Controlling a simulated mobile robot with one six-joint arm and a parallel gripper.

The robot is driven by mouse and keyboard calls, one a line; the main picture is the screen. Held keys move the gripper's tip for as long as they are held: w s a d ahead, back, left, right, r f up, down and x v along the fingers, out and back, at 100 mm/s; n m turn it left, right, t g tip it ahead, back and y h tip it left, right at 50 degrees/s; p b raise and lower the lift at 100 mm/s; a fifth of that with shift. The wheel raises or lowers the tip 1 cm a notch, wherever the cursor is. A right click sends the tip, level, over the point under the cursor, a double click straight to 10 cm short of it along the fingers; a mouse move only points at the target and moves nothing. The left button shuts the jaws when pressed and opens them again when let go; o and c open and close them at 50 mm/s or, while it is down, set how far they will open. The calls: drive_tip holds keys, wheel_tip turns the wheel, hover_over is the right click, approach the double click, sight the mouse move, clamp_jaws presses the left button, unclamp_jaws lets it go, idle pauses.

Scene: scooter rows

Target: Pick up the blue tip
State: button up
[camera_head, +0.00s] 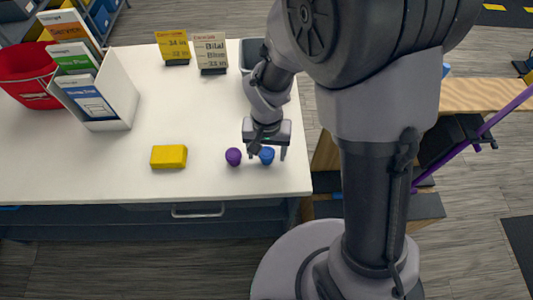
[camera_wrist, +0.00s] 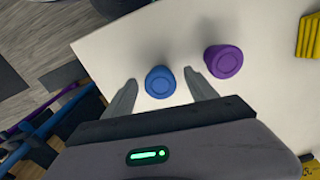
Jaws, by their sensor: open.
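The blue tip (camera_head: 267,155) is a small round piece on the white table (camera_head: 120,170), near its front right corner. In the wrist view the blue tip (camera_wrist: 160,82) lies between the two fingers of my gripper (camera_wrist: 160,92), with a gap on each side. My gripper (camera_head: 267,153) is open and low over the table around the blue tip. In the head view it partly hides the tip.
A purple tip (camera_head: 233,156) stands just left of the blue one, close to one finger. A yellow block (camera_head: 169,156) lies farther left. A white brochure holder (camera_head: 110,95), a red bucket (camera_head: 27,75), small signs (camera_head: 210,50) and a grey bin (camera_head: 250,53) stand farther back.

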drive_tip(key=shift+w+f, duration=0.1)
drive_tip(key=shift+f, duration=0.75)
drive_tip(key=shift+r, duration=0.1)
drive_tip(key=shift+c, duration=0.5)
drive_tip(key=c, duration=1.3)
drive_tip(key=shift+c, duration=0.2)
drive_tip(key=shift+r, duration=0.1)
